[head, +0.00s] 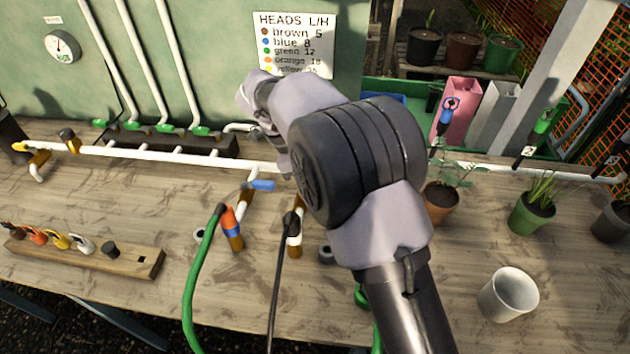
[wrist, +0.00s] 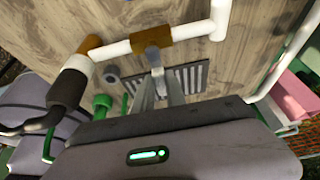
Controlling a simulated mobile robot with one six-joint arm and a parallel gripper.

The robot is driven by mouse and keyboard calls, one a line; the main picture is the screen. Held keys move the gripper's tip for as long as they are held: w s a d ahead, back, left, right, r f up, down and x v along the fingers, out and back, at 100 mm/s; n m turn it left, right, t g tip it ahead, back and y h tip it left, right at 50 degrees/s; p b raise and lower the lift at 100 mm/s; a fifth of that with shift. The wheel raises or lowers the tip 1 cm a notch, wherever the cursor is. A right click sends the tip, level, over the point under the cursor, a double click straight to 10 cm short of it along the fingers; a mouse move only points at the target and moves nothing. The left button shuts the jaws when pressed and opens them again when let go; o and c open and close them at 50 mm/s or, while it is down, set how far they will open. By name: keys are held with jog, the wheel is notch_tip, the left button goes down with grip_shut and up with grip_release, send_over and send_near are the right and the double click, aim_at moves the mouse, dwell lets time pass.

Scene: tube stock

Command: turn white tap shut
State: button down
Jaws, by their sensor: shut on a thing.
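The white tap shows in the wrist view as a pale grey-white lever (wrist: 153,57) under a brass body (wrist: 182,33) on a white pipe (wrist: 115,50). My gripper (wrist: 161,82) is shut on this lever, its fingers reaching up from the bottom of the picture. The lever points roughly across the pipe, toward my gripper. In the head view my arm hides the white tap and my fingers. A blue-handled tap (head: 262,185) sits on a neighbouring branch to the left.
Potted plants (head: 440,203) and a white pot (head: 508,294) stand right. A dark grate (wrist: 195,78) lies beyond my fingers.

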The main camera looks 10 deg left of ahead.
dwell(0.4)
jog(key=c, duration=1.4)
grip_release()
jog(key=shift+o, duration=0.2)
jog(key=p+v, duration=0.9)
jog(key=v, duration=0.8)
jog(key=shift+r, duration=0.3)
